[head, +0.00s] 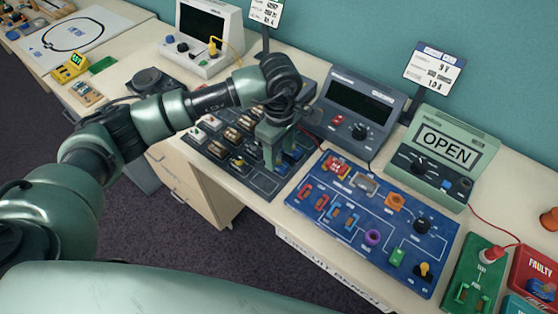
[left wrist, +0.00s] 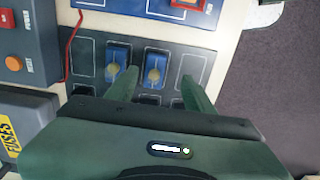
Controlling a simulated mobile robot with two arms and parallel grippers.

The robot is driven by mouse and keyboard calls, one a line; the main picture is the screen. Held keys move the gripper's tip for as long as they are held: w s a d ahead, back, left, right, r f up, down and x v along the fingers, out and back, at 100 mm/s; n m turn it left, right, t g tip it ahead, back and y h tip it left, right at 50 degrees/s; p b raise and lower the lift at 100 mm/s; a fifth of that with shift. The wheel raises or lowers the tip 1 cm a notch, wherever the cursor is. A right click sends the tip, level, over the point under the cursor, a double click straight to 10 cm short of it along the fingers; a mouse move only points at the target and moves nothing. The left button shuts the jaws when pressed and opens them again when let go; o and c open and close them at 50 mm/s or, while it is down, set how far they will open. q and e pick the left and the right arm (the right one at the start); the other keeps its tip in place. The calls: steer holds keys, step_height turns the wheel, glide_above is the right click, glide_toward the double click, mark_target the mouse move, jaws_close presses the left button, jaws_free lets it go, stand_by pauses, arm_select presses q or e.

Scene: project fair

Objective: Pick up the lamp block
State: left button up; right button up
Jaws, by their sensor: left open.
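In the left wrist view two blue blocks with yellowish round domes, which look like lamp blocks, sit side by side in slots of a dark tray. My left gripper (left wrist: 159,82) is open, its green fingers on either side of the right-hand lamp block (left wrist: 155,66); I cannot tell whether they touch it. The other lamp block (left wrist: 118,60) lies just left of the left finger. In the head view my left gripper (head: 271,155) points down over the right part of the dark tray (head: 262,186), with a blue block (head: 291,156) beside it. My right gripper is not in view.
A blue circuit board (head: 330,228) with several coloured parts lies right of the tray. A grey meter (head: 357,108) and a green meter reading OPEN (head: 440,152) stand behind. Red and green boxes (head: 476,272) are at the far right. The table's front edge is close.

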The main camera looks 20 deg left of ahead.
mark_target(279, 156)
arm_select(q)
steer(key=f+p, duration=0.1)
steer(key=f, duration=0.1)
steer(key=w+f+p, duration=0.1)
steer(key=f, duration=0.1)
steer(key=shift+a+f, duration=0.2)
steer(key=shift+f, duration=0.3)
jaws_close()
steer(key=shift+r, duration=0.15)
